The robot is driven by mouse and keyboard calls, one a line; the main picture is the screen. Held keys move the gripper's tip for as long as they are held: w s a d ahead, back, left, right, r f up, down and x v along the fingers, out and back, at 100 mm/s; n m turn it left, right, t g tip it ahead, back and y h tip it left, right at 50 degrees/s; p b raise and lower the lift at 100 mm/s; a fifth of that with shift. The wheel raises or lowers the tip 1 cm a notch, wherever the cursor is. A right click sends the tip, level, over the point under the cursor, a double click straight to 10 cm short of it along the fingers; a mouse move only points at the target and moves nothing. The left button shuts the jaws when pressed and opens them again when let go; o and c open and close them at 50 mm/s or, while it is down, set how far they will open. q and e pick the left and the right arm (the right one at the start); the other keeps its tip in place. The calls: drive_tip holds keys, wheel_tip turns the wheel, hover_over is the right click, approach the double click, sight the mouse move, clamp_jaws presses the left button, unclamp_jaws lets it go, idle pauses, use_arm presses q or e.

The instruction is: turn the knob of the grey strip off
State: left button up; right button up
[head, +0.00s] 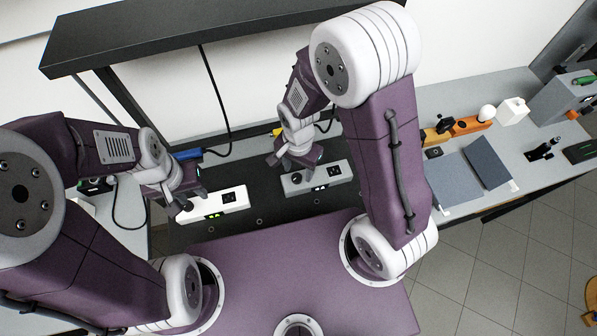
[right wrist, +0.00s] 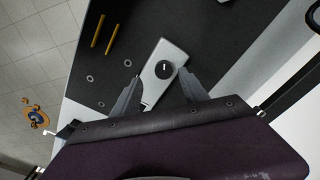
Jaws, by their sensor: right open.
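The grey strip (head: 342,173) lies on the dark bench mat, with a socket and a small lit green light in the head view. Its black round knob (right wrist: 164,69) has a white mark and shows in the right wrist view. My right gripper (right wrist: 162,75) is open, with one finger on either side of the strip around the knob; contact cannot be told. In the head view my right gripper (head: 297,163) is over the strip's left end and partly covers it. My left gripper (head: 187,200) is at the left end of a white strip (head: 236,201); its jaw opening is unclear.
The white strip also has a lit green light. Black cables hang behind the strips below a dark shelf (head: 150,35). Grey panels (head: 488,162) and an orange holder (head: 470,126) lie on the bench at right. The mat between the strips is clear.

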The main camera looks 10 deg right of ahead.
sight(297, 177)
drive_tip(key=f, duration=0.2)
drive_tip(key=w+f, duration=0.1)
drive_tip(key=f, duration=0.1)
drive_tip(key=shift+w+a+f, duration=0.1)
drive_tip(key=shift+w+a, duration=0.05)
drive_tip(key=shift+a, duration=0.05)
drive_tip(key=shift+f+p, duration=0.15)
drive_tip(key=shift+p, duration=0.15)
drive_tip(key=shift+s+d, duration=0.1)
drive_tip(key=shift+s, duration=0.35)
drive_tip(key=shift+c, duration=0.3)
drive_tip(key=shift+w, duration=0.2)
clamp_jaws()
use_arm(q)
drive_tip(key=shift+w+a+r, duration=0.2)
drive_tip(key=shift+w+r, duration=0.05)
drive_tip(key=shift+w, duration=0.15)
